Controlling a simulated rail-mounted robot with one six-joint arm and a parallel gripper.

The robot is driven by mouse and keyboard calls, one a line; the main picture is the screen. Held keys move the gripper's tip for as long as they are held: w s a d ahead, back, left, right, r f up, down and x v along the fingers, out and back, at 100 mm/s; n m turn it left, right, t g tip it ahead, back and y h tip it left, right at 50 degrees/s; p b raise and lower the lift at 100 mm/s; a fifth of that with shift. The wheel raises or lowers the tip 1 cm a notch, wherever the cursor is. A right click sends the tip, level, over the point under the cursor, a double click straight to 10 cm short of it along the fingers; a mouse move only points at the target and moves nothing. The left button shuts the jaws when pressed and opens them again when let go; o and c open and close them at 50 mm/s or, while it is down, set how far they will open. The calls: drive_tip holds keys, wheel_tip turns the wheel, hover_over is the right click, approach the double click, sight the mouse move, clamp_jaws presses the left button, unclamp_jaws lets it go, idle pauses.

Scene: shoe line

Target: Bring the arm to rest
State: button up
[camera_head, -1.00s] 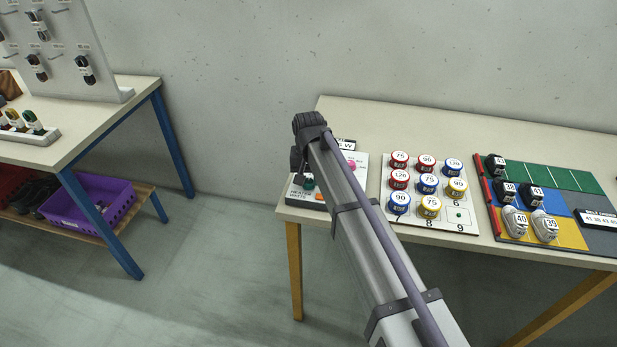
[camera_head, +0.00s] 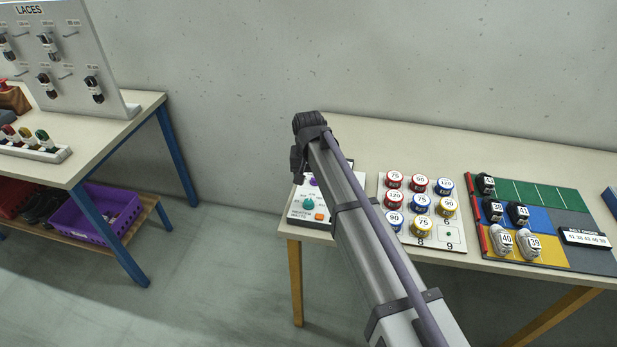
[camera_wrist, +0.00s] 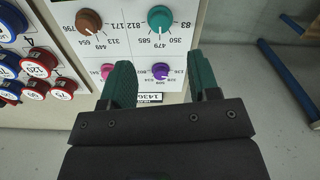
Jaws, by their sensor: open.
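My gripper (camera_wrist: 162,78) shows in the wrist view with its two green fingers apart and nothing between them. It hangs over the lower edge of a white control panel (camera_wrist: 128,48) with brown, teal, pink and purple knobs; I cannot tell its height above the panel. In the head view my arm reaches up from the bottom right, its wrist end over the left part of the right table. The gripper's fingers are hidden there. The control panel (camera_head: 304,219) shows partly behind the arm.
A board of numbered tins (camera_head: 459,247) and a coloured mat (camera_head: 545,195) with numbered shoes stand right of my arm on the right table (camera_head: 400,150). At left, another table (camera_head: 85,148) carries a lace board (camera_head: 110,80); a purple bin (camera_head: 125,222) sits below. Floor between is clear.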

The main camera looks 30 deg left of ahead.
wheel_tip(320, 180, up, 2)
idle(0.5)
drive_tip(key=s+d+m, duration=0.1)
drive_tip(key=s+d, duration=0.3)
drive_tip(key=d, duration=1.3)
drive_tip(key=s+d+m, duration=0.2)
drive_tip(key=s+d, duration=0.2)
drive_tip(key=d, duration=1.3)
drive_tip(key=s+d+m, duration=0.2)
drive_tip(key=s+d, duration=0.2)
drive_tip(key=d, duration=1.2)
drive_tip(key=shift+d, duration=0.4)
drive_tip(key=shift+w, duration=0.1)
